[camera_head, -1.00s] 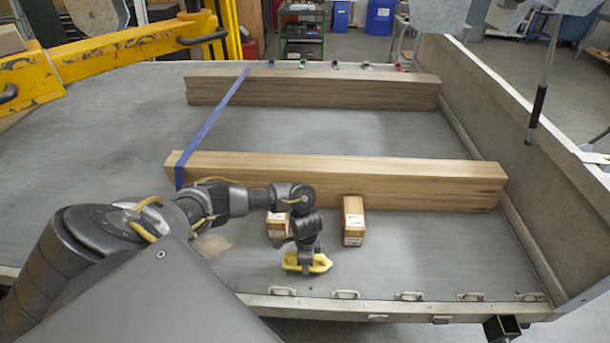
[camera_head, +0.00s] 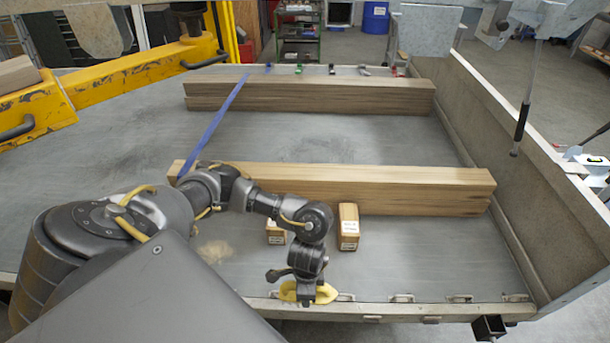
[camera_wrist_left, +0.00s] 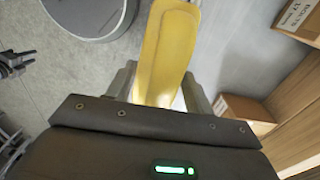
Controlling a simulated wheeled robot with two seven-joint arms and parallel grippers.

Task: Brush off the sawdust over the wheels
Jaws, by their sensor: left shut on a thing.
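My left gripper (camera_head: 306,284) is shut on a yellow brush (camera_head: 324,294), low at the near edge of the trailer bed. In the left wrist view the yellow brush (camera_wrist_left: 168,48) stands out between the two fingers of the gripper (camera_wrist_left: 162,88). Its bristles cannot be made out. A pale tan patch of sawdust (camera_head: 216,252) lies on the grey bed, left of the gripper and apart from the brush. No wheels can be made out in either view. My right gripper is in neither view.
Two small boxes (camera_head: 348,228) (camera_head: 276,232) stand before the near wooden beam (camera_head: 400,188). A far beam (camera_head: 310,97) and a blue strap (camera_head: 214,122) lie beyond. A side wall (camera_head: 530,170) bounds the right. Metal loops (camera_head: 402,298) line the near edge.

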